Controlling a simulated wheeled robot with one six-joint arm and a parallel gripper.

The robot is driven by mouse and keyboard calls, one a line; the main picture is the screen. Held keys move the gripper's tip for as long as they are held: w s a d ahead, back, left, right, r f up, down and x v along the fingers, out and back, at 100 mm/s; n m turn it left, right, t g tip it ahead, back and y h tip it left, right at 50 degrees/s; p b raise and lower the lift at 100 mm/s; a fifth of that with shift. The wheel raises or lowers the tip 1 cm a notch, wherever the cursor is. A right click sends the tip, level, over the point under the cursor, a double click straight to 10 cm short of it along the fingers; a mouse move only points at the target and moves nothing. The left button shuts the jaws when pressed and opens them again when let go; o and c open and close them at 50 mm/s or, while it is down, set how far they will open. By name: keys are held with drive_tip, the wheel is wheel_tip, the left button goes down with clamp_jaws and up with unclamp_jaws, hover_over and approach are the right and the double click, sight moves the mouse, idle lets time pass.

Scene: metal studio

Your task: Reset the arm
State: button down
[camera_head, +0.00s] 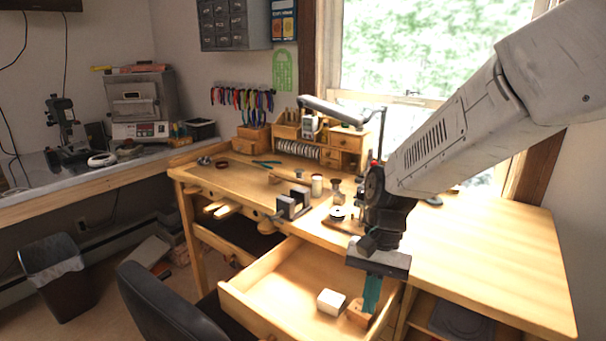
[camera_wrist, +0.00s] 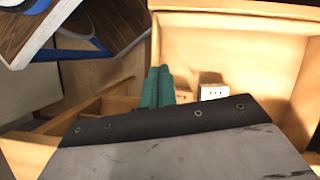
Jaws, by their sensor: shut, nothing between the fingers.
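My arm reaches in from the upper right in the head view, and my gripper (camera_head: 372,295) points down over the open drawer (camera_head: 285,268) of the wooden workbench. Its teal fingers are shut together with nothing between them. They also show in the wrist view (camera_wrist: 157,86), at the drawer's left side there. A white box (camera_head: 331,302) lies in the drawer just left of the fingers; it also shows in the wrist view (camera_wrist: 214,92). A small wooden block (camera_head: 357,313) is beside the fingertips, partly hidden by them. I cannot tell whether they touch.
The workbench (camera_head: 480,255) has a clear right side. A vise (camera_head: 292,206), a small pot (camera_head: 317,185) and other tools stand near my arm. A black chair (camera_head: 165,305) is left of the drawer. A window (camera_head: 425,50) is behind the bench.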

drive_tip(key=s+d+r+n+t+h, duration=0.1)
drive_tip(key=s+d+r+n+t, duration=0.1)
drive_tip(key=s+d+r, duration=0.4)
drive_tip(key=s+d+r+n+t+h, duration=0.1)
drive_tip(key=s+d+r, duration=0.4)
drive_tip(key=s, duration=0.6)
drive_tip(key=shift+s+d+r+n+t, duration=0.15)
drive_tip(key=shift+d+r+n+t, duration=0.25)
drive_tip(key=shift+d+n+t, duration=0.6)
